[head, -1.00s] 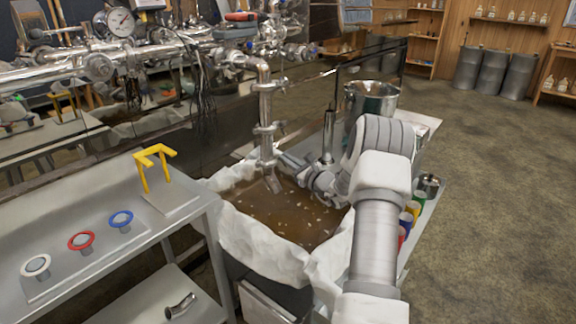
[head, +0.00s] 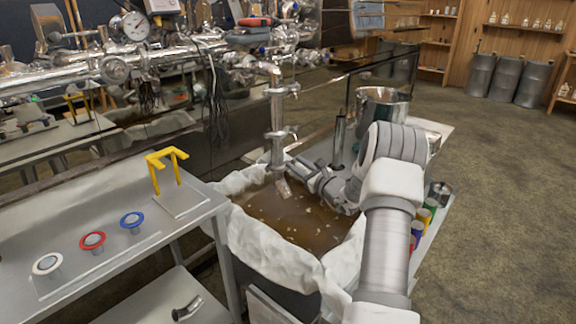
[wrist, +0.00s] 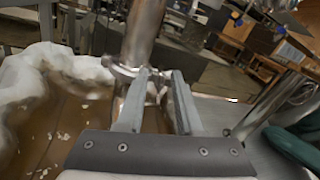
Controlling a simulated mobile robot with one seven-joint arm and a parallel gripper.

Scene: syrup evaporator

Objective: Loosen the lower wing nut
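A vertical steel pipe (head: 277,113) comes down over the pan, with a lower clamp (head: 279,134) around it and an angled spout below. The wing nut is too small to make out in the head view. My gripper (wrist: 160,76) is open, its two fingers pointing at the pipe. In the wrist view, the pipe (wrist: 145,32) and a clamp (wrist: 124,72) stand just beyond the fingertips, slightly left of the gap. A small shiny part shows between the fingers; I cannot tell if it is the wing nut. Nothing is visibly gripped.
The pan of brown syrup (head: 300,222) with white cloth edges lies below the pipe. A steel pot (head: 382,105) and colored cups stand right of it. At left, a metal table (head: 105,268) holds a yellow stand (head: 167,165) and white, red and blue rings.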

